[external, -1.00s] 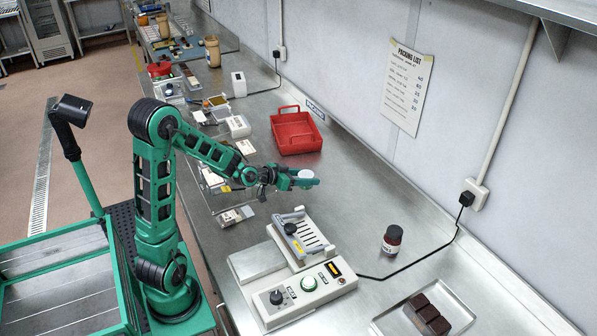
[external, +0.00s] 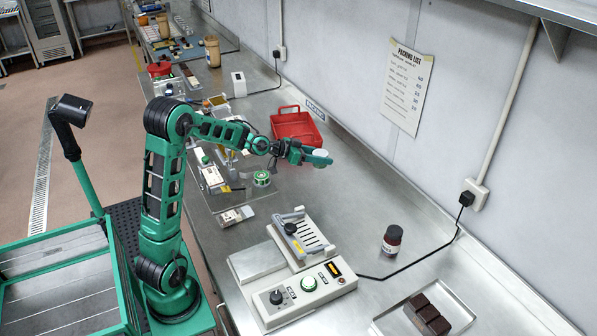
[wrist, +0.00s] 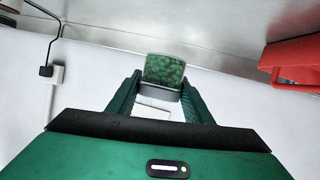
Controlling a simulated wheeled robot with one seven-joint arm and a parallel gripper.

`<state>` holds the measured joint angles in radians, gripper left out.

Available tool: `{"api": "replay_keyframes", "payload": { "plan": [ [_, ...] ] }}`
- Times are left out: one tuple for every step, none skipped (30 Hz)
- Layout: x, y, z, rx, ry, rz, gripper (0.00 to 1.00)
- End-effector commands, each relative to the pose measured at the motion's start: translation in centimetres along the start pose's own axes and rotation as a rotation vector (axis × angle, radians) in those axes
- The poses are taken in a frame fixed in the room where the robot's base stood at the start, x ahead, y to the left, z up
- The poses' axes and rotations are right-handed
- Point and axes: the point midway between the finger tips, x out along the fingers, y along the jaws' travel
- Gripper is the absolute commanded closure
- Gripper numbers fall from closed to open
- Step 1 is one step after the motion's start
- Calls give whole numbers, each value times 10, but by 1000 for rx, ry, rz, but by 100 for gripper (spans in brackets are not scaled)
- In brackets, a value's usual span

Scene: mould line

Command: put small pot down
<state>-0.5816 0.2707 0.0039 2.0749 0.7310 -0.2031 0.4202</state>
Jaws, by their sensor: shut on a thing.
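In the wrist view, the pot (wrist: 165,70) shows a green speckled part above a grey band, between the two green fingers of my gripper (wrist: 162,88). My gripper is shut on it. It appears to be held above the steel bench (external: 359,205), just in front of the red tray; the exact height is hard to tell. The pot's underside is hidden.
The red tray (external: 311,139) stands behind my gripper. A round green-and-white tin (external: 261,179) stands on a clear sheet. A slotted device (external: 305,239) with a control box (external: 297,296) and a dark jar (external: 392,239) are nearer. The bench between tray and jar is clear.

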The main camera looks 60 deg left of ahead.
Motion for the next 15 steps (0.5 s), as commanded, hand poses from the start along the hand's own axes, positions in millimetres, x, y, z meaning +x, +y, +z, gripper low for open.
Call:
{"api": "replay_keyframes", "payload": {
  "plan": [
    [15, 7, -4, 11, -2, 22, 79],
    [22, 10, -7, 16, -3, 31, 79],
    [30, 14, -9, 21, -5, 42, 79],
    [35, 16, -10, 23, -7, 48, 79],
    [39, 18, -12, 26, -8, 54, 79],
    [44, 20, -14, 30, -9, 61, 79],
    [47, 22, -14, 32, -10, 64, 79],
    [50, 24, -14, 33, -11, 67, 79],
    [54, 26, -14, 34, -11, 70, 79],
    [57, 29, -13, 35, -11, 72, 79],
    [61, 32, -12, 35, -11, 74, 79],
    [66, 37, -10, 36, -11, 75, 79],
    [70, 41, -7, 36, -12, 75, 79],
    [74, 46, -4, 36, -12, 76, 79],
    [81, 51, -1, 35, -12, 76, 79]
  ]
}}
